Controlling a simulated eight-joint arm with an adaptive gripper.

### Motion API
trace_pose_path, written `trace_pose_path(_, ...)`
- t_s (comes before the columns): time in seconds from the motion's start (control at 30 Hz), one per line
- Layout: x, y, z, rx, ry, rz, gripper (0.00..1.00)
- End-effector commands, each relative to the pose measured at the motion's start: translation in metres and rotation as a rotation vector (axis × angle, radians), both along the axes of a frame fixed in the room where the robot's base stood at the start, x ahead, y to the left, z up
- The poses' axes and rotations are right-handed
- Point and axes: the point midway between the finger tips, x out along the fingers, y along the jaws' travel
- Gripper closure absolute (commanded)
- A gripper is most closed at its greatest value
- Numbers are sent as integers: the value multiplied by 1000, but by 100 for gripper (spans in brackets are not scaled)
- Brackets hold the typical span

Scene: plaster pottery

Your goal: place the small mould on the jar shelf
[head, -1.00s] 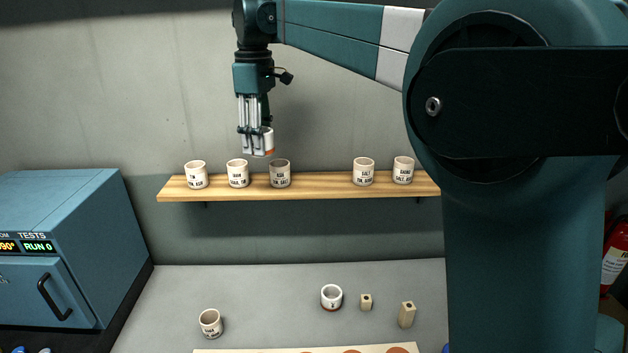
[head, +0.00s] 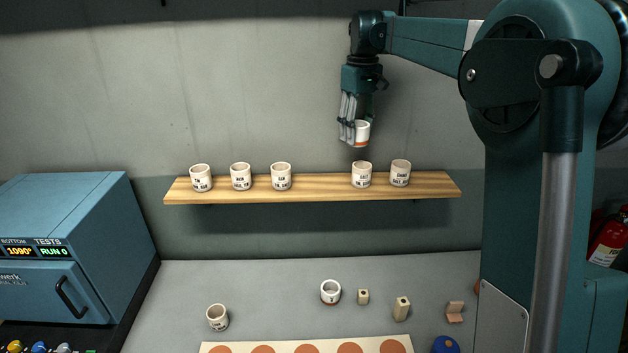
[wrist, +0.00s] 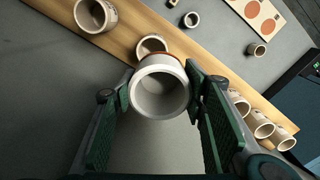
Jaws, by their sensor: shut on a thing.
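My gripper (head: 354,133) is shut on a small white, hollow, cup-shaped mould (head: 362,133) with an orange-brown band at its bottom. It holds the mould upright in the air, above the wooden jar shelf (head: 320,190). In the wrist view the mould (wrist: 160,88) sits between the two green finger pads, its open mouth facing the camera. A lettered jar (head: 361,174) stands on the shelf below the mould, partly covered by it in the wrist view (wrist: 151,43). The shelf also shows there (wrist: 125,33).
Several more lettered jars stand on the shelf: three at left, such as one jar (head: 281,176), and one at right (head: 400,173). A wide bare stretch lies between the third and fourth jars. A similar white cup (head: 330,292) and a jar (head: 217,317) stand on the table.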

Motion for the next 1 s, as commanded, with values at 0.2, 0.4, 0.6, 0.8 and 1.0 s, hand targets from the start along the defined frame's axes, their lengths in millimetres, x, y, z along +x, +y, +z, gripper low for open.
trace_pose_path(0.2, 7, -62, 3, 0, 0, -131, 73)
trace_pose_path(0.4, 10, -110, 2, -1, -1, -236, 73)
trace_pose_path(0.6, 10, -157, 2, -1, -1, -335, 73)
trace_pose_path(0.8, 7, -205, 1, -1, -1, -439, 73)
trace_pose_path(1.0, 1, -247, 1, -1, -1, -529, 73)
